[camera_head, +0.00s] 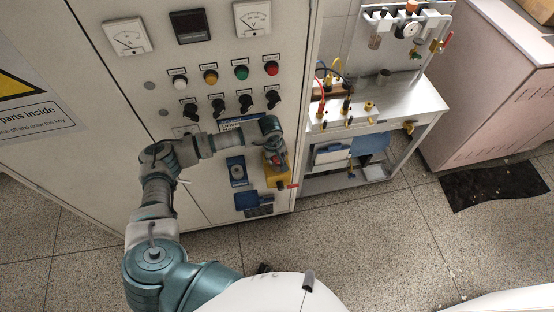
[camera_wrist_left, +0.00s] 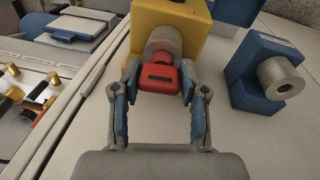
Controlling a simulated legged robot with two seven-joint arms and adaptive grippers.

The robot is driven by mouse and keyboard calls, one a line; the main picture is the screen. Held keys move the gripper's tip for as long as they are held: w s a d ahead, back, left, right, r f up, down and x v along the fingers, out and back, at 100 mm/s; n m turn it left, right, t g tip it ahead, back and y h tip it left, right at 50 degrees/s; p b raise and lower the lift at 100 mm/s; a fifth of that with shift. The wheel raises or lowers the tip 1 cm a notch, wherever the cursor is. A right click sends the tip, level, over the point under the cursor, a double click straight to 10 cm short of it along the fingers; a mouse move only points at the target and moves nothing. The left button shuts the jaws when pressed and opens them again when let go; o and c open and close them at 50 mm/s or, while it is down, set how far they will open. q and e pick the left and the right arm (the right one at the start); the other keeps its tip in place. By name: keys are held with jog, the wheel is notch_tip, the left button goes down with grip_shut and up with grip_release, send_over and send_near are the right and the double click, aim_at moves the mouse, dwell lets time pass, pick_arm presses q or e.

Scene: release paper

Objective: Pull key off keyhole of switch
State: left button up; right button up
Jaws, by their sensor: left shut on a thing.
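The yellow switch box (camera_head: 277,177) is mounted low on the grey cabinet front; it also shows in the left wrist view (camera_wrist_left: 196,18) with a round metal keyhole barrel (camera_wrist_left: 166,42) sticking out. A red key (camera_wrist_left: 159,77) sits at the front of the barrel, in line with it and appearing to touch it. My left gripper (camera_wrist_left: 160,83) is shut on the red key, one blue-padded finger on each side. In the head view my left gripper (camera_head: 275,157) is in front of the yellow box and hides most of the key. My right gripper does not show.
A blue box with a metal barrel (camera_wrist_left: 282,77) is close beside the yellow one. Knobs (camera_head: 218,104), coloured lights and meters are above on the cabinet (camera_head: 205,75). A metal workbench (camera_head: 405,105) with fittings stands to the right. The floor (camera_head: 380,235) in front is clear.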

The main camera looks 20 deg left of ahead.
pick_arm(q)
jog(key=shift+w+r, duration=0.1)
jog(key=shift+r, duration=0.1)
jog(key=shift+r+p, duration=0.8)
jog(key=shift+r, duration=0.85)
jog(key=shift+c, duration=0.7)
jog(key=shift+r+p, duration=0.55)
jog(key=shift+r, duration=0.35)
